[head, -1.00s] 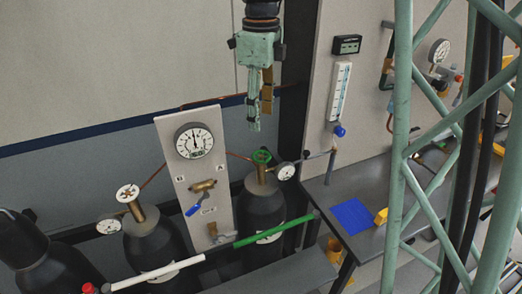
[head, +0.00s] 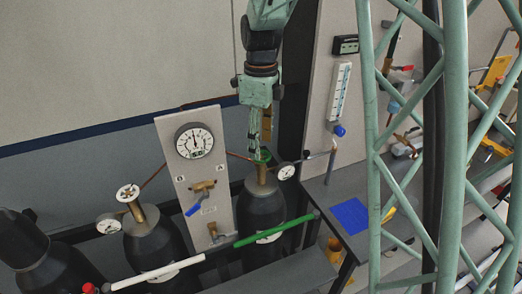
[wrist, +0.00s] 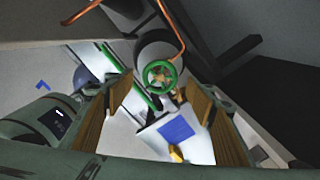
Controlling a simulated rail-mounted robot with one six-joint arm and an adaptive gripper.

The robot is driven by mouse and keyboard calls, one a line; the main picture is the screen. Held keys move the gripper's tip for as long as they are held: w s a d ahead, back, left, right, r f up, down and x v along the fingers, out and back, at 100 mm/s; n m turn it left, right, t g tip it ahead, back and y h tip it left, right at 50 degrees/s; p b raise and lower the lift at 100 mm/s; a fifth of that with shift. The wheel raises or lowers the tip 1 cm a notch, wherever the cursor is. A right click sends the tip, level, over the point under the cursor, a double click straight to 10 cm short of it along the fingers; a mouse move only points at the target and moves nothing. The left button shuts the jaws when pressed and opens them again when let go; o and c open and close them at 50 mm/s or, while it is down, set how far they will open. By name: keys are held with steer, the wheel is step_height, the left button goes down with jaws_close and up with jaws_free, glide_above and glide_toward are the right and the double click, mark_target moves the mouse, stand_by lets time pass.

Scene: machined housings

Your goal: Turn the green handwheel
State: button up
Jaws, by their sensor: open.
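The green handwheel (wrist: 160,77) sits on top of a dark gas cylinder (head: 262,207) with a brass neck. In the head view my gripper (head: 255,148) points down right over the handwheel (head: 262,157) and hides part of it. In the wrist view the handwheel shows whole, ahead of and between the two brown finger pads of my gripper (wrist: 165,120). My gripper is open and holds nothing. I cannot tell from the head view whether the fingertips touch the wheel.
A panel with a round gauge (head: 194,141) and a blue-handled valve (head: 198,200) stands just left of the cylinder. A small gauge (head: 286,171) is close on the right. A green rail (head: 277,230) crosses in front.

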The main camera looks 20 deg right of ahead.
steer(key=shift+f, duration=1.5)
steer(key=shift+c, duration=0.2)
steer(key=c, duration=0.8)
